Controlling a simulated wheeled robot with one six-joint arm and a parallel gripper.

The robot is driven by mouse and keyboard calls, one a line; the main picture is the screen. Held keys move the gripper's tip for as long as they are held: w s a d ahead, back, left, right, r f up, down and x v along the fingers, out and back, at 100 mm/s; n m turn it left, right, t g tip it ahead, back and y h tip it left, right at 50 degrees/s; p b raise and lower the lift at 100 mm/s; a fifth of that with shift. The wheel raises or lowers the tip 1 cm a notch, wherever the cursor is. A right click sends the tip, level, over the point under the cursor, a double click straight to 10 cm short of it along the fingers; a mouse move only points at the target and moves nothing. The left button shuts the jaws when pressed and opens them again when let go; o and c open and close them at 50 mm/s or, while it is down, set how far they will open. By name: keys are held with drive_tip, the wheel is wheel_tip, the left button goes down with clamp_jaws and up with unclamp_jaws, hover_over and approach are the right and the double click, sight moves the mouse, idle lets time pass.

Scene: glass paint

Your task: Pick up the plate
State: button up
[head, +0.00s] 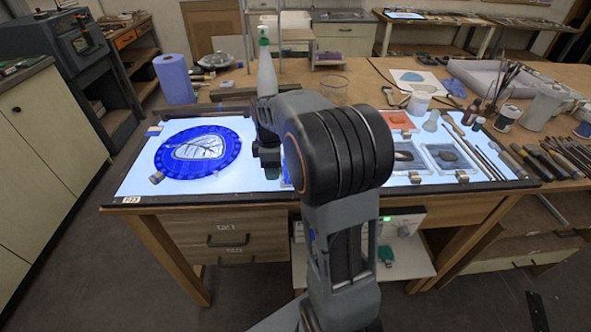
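A round blue plate (168,165) with a pale, dark-lined centre lies flat on the bright light table (135,180), at the left. Small metal blocks sit at its edge, one at the lower left (156,178). My gripper (270,170) points down over the light table, to the right of the plate and apart from it. My arm hides part of the gripper and the middle of the table. The fingers are too dark and small to tell whether they are open or shut. A bit of blue shows just beside the gripper.
Square glass pieces (447,158) and an orange piece (397,119) lie on the light table's right side. Brushes and tools (550,160) crowd the right edge.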

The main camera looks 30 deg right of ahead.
drive_tip(key=c, duration=0.9)
drive_tip(key=shift+o, duration=0.2)
